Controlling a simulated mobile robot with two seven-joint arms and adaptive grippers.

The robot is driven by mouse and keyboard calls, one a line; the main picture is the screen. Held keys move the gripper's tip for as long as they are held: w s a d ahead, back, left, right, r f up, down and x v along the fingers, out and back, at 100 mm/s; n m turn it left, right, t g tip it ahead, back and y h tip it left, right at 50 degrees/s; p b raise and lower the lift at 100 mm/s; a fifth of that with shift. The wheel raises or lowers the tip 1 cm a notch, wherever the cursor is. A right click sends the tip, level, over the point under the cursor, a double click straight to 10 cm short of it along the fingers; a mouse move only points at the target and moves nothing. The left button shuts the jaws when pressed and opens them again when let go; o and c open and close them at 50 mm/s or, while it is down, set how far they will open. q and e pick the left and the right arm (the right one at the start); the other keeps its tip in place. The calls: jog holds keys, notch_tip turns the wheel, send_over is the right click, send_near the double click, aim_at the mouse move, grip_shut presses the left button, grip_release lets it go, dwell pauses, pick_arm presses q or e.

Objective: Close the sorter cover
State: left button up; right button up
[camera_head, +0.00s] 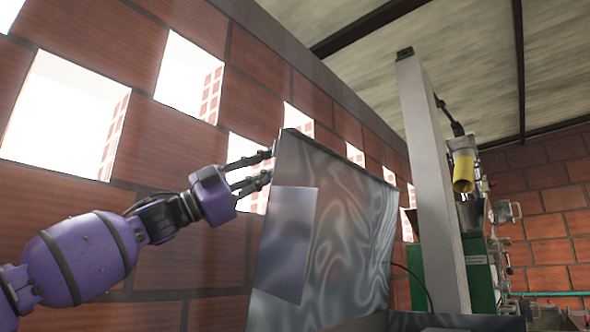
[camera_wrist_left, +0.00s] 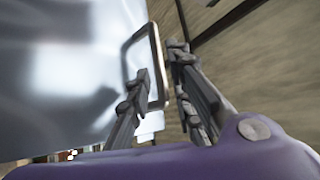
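The sorter cover (camera_head: 335,220) is a large shiny grey metal panel, standing raised and nearly upright in the middle of the head view. In the left wrist view the cover (camera_wrist_left: 70,70) fills the left side, with a thin rectangular loop handle (camera_wrist_left: 161,70) at its edge. My left gripper (camera_head: 265,168) is at the upper left edge of the cover, its fingers spread. In the left wrist view the gripper (camera_wrist_left: 160,65) has one finger on each side of the handle's outer bar; I cannot tell whether they touch it. My right gripper is not in view.
A brick wall (camera_head: 140,235) with square openings runs behind the arm and cover. A grey post (camera_head: 435,190) stands right of the cover. Beyond it are a green machine (camera_head: 478,275) and a yellow cylinder (camera_head: 464,172).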

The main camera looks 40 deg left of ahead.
aim_at(293, 162)
pick_arm(q)
jog(key=x, duration=0.3)
jog(key=b+x, duration=0.1)
jog(key=x, duration=0.1)
jog(key=shift+w+f, duration=0.15)
jog(key=shift+f, duration=0.15)
jog(key=shift+w+d+r, duration=0.2)
jog(key=shift+w+r, duration=0.05)
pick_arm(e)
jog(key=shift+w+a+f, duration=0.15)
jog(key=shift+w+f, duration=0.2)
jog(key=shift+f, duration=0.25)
pick_arm(q)
jog(key=shift+a, duration=0.1)
jog(key=shift+c, duration=0.4)
grip_shut()
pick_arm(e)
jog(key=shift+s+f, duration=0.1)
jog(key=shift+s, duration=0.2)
